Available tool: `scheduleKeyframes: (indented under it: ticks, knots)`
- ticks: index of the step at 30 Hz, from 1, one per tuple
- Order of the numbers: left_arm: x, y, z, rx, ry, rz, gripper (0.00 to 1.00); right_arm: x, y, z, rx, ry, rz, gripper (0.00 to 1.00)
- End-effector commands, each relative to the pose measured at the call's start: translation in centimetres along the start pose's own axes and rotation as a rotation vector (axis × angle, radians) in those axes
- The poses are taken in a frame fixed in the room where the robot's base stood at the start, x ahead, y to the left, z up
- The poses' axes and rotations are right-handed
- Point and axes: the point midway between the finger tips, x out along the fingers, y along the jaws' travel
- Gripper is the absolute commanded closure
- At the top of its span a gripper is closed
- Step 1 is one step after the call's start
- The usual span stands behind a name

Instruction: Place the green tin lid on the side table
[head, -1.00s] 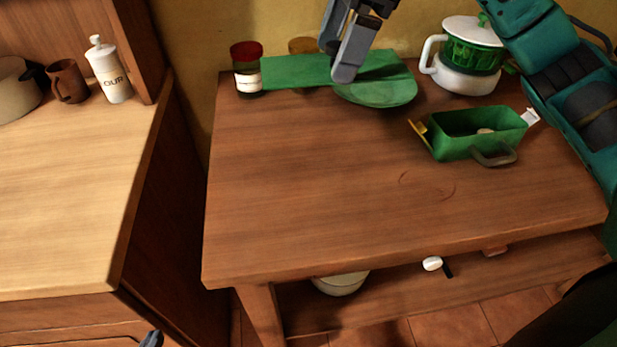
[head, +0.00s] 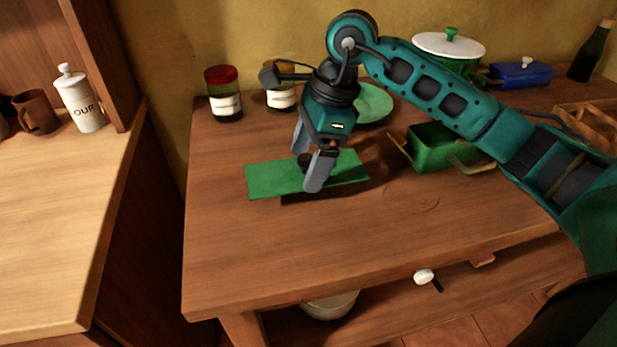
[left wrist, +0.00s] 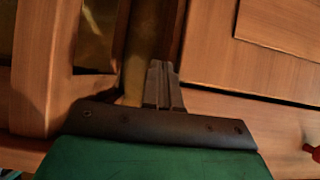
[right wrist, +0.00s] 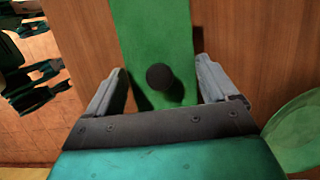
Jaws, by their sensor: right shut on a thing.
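The green tin lid (head: 345,168) is a flat green rectangle with a dark round knob. My right gripper (head: 314,182) is shut on it, one finger on each side of its narrow width. The lid is held level a little above the brown wooden table (head: 300,245), with a shadow under it. In the right wrist view the lid (right wrist: 150,30) runs between the fingers and the knob stands between them. My left gripper (left wrist: 163,88) is shut and empty, with its fingers together, in front of wooden furniture; it is out of the head view.
The open green tin (head: 428,150) stands right of the lid. Behind are a green plate (head: 375,103), two jars, one red-capped (head: 224,95), and a white-lidded pot (head: 447,48). A pale wooden counter (head: 50,230) is at left. The table's front left is clear.

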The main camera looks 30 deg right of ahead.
Motion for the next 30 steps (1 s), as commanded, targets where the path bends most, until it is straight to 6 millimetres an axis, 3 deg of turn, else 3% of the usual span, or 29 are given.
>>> scheduleKeyframes:
  ticks: [9, 21, 22, 26, 30]
  knots:
    - [0.3, 0.0, 0.4, -0.002, -0.002, 0.001, 1.0, 3.9, 0.1, -1.2, 0.002, 0.001, 0.004, 0.45]
    - [0.6, 0.0, 0.5, -0.002, 0.002, 0.002, 1.0, 4.5, 0.0, -1.4, 0.0, 0.0, 0.0, 0.45]
    - [0.6, 0.0, 0.4, -0.002, 0.002, 0.002, 1.0, 4.5, 0.0, -1.4, 0.0, 0.0, 0.0, 0.13]
    - [0.5, 0.0, 0.2, -0.002, 0.002, 0.003, 1.0, 4.4, 0.0, -1.4, 0.0, 0.0, 0.001, 0.0]
    - [0.5, 0.0, 0.2, -0.002, 0.003, 0.003, 1.0, 4.4, 0.0, -1.4, 0.0, 0.0, 0.001, 0.0]
